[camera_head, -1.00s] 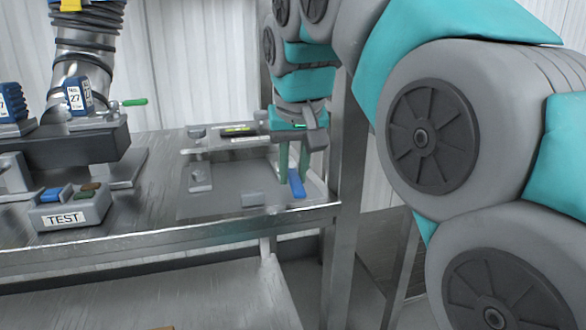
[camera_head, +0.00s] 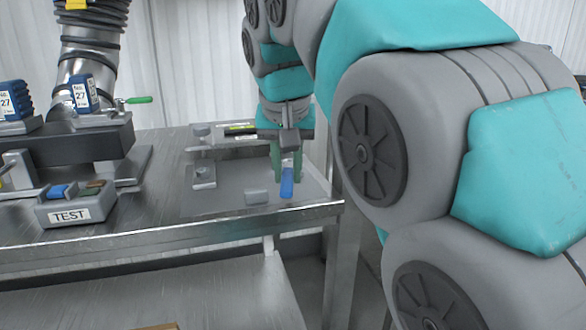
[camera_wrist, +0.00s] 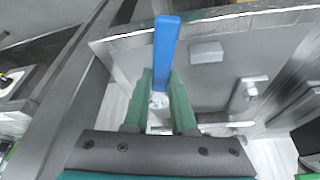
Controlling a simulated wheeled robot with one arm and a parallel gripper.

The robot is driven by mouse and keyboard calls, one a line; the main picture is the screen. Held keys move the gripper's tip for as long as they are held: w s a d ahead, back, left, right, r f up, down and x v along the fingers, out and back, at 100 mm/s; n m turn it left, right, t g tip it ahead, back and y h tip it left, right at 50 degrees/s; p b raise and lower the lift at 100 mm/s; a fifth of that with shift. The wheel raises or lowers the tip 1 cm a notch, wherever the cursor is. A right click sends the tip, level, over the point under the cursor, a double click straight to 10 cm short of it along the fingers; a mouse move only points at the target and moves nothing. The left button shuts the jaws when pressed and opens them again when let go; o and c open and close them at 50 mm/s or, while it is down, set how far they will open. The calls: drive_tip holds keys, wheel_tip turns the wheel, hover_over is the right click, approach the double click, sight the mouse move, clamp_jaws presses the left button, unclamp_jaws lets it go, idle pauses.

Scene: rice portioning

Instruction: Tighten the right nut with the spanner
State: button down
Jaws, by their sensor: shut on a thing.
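My gripper (camera_head: 287,172) is at the right part of the metal table, with green fingers pointing down. It is shut on a blue-handled tool, which I take to be the spanner (camera_head: 287,185). In the wrist view the blue handle (camera_wrist: 166,50) stands out past the green fingers (camera_wrist: 161,85), and a small pale metal part shows between them. A bolt-like nut (camera_head: 204,173) sits on a grey plate to the left of the gripper; it appears right of the fingers in the wrist view (camera_wrist: 250,90). Another knob-like fitting (camera_head: 201,131) is further back. I cannot tell which is the right nut.
A small grey block (camera_head: 256,197) lies just left of the spanner. A TEST button box (camera_head: 72,210) stands at the left front. A dark machine with a green lever (camera_head: 138,100) is behind it. The table's front edge (camera_head: 180,236) runs close below the gripper.

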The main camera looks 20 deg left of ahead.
drive_tip(key=shift+s+a+m+h+p, duration=0.1)
drive_tip(key=shift+a+m+h+p, duration=0.25)
drive_tip(key=shift+a+m, duration=0.5)
drive_tip(key=shift+r, duration=0.1)
